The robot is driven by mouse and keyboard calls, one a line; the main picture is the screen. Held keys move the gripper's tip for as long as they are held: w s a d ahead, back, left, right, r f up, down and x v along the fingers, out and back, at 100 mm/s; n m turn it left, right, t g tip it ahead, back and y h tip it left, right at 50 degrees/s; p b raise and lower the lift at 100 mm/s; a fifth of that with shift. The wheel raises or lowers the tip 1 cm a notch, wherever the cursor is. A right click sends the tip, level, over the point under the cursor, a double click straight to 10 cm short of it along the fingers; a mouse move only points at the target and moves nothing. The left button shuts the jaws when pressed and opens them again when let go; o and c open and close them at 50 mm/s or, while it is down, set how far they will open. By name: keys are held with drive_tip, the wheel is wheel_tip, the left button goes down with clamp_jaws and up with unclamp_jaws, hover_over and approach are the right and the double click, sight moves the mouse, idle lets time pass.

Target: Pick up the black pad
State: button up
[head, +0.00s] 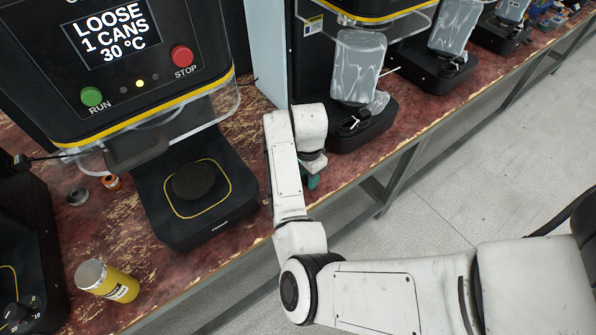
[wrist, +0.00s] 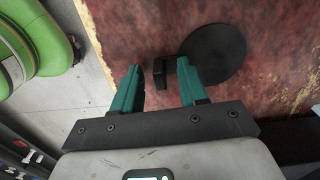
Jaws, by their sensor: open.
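In the wrist view, a flat round black disc (wrist: 218,52) lies on the worn red bench top; it looks like the black pad. A small black block (wrist: 160,73) shows at its left, and I cannot tell whether the two are joined. My gripper (wrist: 160,67) is open with teal fingers, and the block appears between the fingertips. The right finger overlaps the disc's left edge in the picture. Nothing is gripped. In the head view, my gripper (head: 313,181) hangs near the bench's front edge, and my arm hides the bench behind it.
A seamer (head: 200,225) with a dark round plate stands left of my arm; its screen reads "LOOSE 1 CANS 30 °C". Another seamer (head: 365,128) with a clear guard stands close to the right.

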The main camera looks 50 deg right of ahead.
clamp_jaws()
idle(0.4)
